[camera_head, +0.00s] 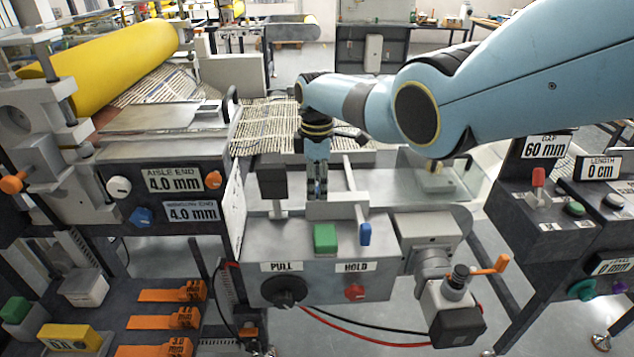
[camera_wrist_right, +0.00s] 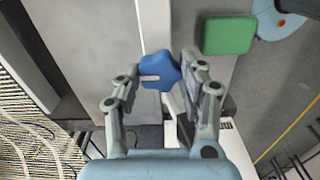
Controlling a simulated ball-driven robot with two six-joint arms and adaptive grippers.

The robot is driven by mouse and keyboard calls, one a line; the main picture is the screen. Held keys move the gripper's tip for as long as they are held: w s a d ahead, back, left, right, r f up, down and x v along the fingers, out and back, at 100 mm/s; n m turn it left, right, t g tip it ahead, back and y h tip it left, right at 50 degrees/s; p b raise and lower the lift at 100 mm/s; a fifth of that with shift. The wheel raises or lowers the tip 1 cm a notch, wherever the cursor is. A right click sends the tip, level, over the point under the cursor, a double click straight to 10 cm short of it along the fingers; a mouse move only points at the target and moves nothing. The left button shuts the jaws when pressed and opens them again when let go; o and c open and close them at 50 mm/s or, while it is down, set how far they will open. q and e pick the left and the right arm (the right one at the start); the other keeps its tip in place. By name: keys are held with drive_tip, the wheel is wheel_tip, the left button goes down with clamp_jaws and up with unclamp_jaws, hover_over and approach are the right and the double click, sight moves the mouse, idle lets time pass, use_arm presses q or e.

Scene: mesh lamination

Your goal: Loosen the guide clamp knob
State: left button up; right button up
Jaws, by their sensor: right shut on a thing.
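The guide clamp knob (camera_wrist_right: 160,72) is a blue lobed knob with a slot. In the right wrist view it sits between the two fingers of my right gripper (camera_wrist_right: 158,68), which is shut on it. In the head view, my right gripper (camera_head: 318,192) points down behind a low grey plate on the machine top, left of a thin upright post. The gripped knob is hidden or too small to make out there. My left gripper is not in view.
A green block (camera_head: 325,238) and an upright blue piece (camera_head: 364,234) stand in front of the gripper, on the box with PULL and HOLD labels (camera_head: 320,280). Striped mesh (camera_head: 270,125) lies to the left. A yellow roller (camera_head: 105,70) is at the upper left.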

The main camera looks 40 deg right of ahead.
sight(317, 186)
drive_tip(key=shift+w+n, duration=0.1)
drive_tip(key=shift+n, duration=0.2)
drive_tip(key=o, duration=1.2)
drive_tip(key=shift+c, duration=0.2)
drive_tip(key=shift+r, duration=0.15)
wheel_tip(317, 186, up, 12)
